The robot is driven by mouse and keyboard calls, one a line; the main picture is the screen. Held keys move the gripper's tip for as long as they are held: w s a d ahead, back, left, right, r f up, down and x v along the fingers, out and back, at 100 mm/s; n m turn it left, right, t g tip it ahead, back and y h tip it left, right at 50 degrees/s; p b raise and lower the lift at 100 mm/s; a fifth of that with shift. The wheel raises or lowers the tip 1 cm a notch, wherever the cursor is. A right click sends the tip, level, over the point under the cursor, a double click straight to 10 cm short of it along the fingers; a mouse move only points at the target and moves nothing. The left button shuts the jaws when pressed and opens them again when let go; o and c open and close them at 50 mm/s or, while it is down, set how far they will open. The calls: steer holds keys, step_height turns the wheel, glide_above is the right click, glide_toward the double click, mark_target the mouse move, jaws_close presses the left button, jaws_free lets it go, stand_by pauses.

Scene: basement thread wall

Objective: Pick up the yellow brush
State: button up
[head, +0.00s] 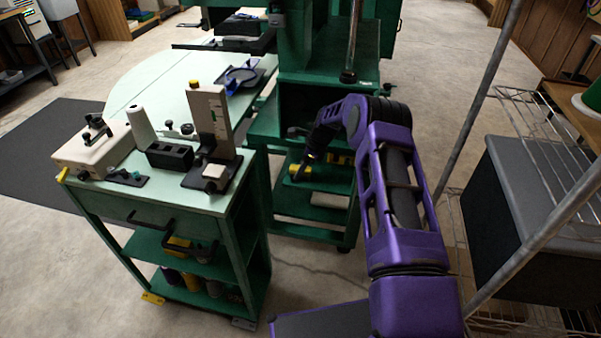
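No yellow brush can be made out for certain. A small yellow object (298,171) lies on the middle shelf of the green machine stand, right by the tip of my gripper (306,163); it is too small to tell whether it is a brush. My arm reaches forward from the lower right, and my gripper points down at that shelf. Its fingers are dark and small, so I cannot tell whether they are open or touch the object. Another yellow patch (342,158) shows just right of my gripper, partly behind my arm.
A green cart (236,235) with tools on top stands at left, with yellow items (178,246) on its shelf. A wire rack (530,115) with a dark bin (535,200) stands close on the right of my arm. Concrete floor is clear between cart and stand.

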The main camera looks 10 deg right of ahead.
jaws_close()
steer(key=shift+r, duration=0.1)
step_height(320, 180, up, 28)
steer(key=p, duration=0.4)
